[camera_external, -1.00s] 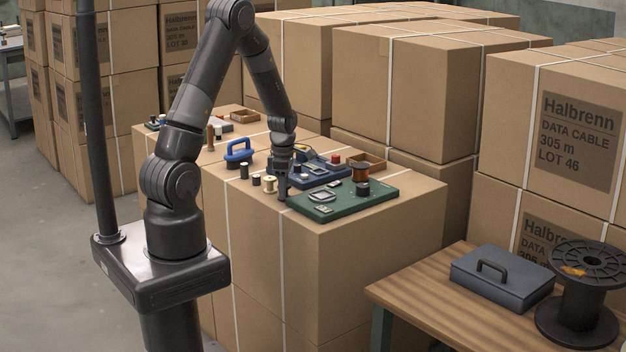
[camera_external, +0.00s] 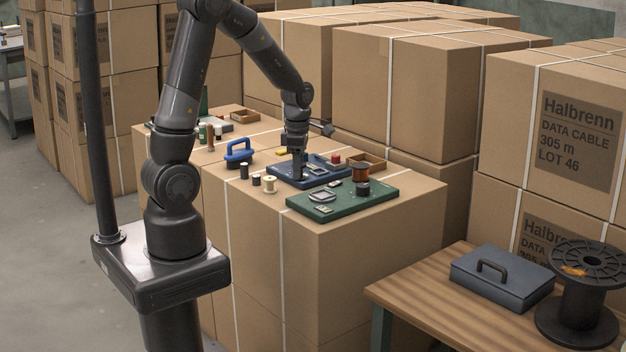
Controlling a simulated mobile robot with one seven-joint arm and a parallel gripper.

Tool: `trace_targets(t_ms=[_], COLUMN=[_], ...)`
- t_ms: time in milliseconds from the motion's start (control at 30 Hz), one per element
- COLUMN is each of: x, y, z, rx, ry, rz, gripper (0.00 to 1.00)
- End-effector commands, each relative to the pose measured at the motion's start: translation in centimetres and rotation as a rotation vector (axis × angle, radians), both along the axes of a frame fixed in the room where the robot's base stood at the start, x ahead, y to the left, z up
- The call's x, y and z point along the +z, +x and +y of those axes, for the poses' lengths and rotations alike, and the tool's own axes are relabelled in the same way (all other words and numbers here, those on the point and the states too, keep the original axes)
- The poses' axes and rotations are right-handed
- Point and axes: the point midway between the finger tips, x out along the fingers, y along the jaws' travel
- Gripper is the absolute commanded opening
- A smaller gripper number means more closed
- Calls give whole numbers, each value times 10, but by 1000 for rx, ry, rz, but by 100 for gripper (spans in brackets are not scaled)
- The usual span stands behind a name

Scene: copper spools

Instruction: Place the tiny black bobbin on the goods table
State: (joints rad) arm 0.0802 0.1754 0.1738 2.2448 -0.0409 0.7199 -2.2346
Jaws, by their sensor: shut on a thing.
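My gripper (camera_external: 299,176) points straight down over the blue board (camera_external: 276,177) on the near carton stack. It is shut on a small dark thing, which looks like the tiny black bobbin; the fingers mostly hide it. I cannot tell whether it touches the board. The wooden table (camera_external: 420,292), which looks like the goods table, stands at the lower right, well away from my gripper.
Black spools (camera_external: 244,171) and a cream spool (camera_external: 270,185) stand left of the boards.

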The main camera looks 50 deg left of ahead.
Motion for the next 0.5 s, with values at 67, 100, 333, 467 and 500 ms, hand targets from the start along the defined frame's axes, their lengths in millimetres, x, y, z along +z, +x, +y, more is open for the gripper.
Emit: trace_targets(t_ms=[67, 100, 333, 467, 500], x=[2, 3, -2, -12, -17], y=[-1, -1, 9, 31, 39], z=[-4, -5, -18, -50, -63], rx=[0, 0, -16, -49, -63], ry=[0, 0, -1, -5, -6], rz=[0, 0, 3, 6, 7], gripper=[15, 15, 15, 15, 15])
